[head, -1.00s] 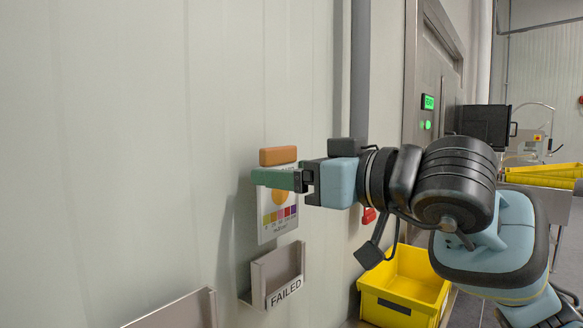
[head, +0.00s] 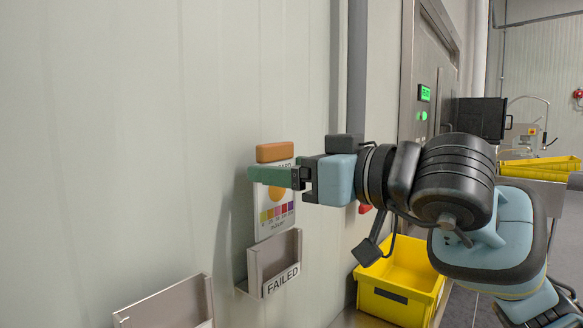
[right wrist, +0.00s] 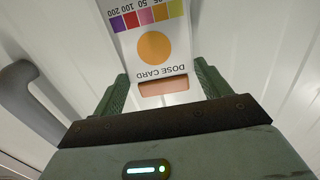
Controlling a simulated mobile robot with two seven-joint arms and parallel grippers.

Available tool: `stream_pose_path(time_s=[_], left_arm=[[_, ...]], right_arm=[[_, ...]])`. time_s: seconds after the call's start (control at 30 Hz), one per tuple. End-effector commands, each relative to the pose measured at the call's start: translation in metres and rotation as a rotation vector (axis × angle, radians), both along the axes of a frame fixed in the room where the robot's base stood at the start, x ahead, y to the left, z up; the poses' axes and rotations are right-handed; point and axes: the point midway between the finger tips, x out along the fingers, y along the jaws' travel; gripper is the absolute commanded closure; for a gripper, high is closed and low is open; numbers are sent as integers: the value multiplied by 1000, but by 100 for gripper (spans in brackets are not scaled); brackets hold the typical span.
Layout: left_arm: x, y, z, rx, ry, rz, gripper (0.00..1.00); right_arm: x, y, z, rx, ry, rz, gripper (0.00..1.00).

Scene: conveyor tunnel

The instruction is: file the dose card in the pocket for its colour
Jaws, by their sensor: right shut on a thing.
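The dose card (head: 278,212) is white, with an orange disc and a strip of coloured squares, and hangs upright close to the wall. My right gripper (head: 270,177) is shut on it just below its orange top tab (head: 274,152). In the right wrist view the card (right wrist: 154,46) lies between both fingers. My left gripper is not in view.
A yellow bin (head: 399,286) stands below and right of the FAILED pocket. A grey vertical conduit (head: 357,75) runs up the wall behind my right wrist. The wall at left is bare.

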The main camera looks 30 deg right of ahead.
Motion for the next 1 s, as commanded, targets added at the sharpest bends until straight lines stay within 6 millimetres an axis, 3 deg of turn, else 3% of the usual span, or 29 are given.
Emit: stream_pose_path(time_s=[0.2, 1.0], left_arm=[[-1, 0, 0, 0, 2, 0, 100], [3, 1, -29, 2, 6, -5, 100]], right_arm=[[0, 0, 0, 0, -1, 0, 65], [1, 0, -49, -1, 2, 0, 65]])
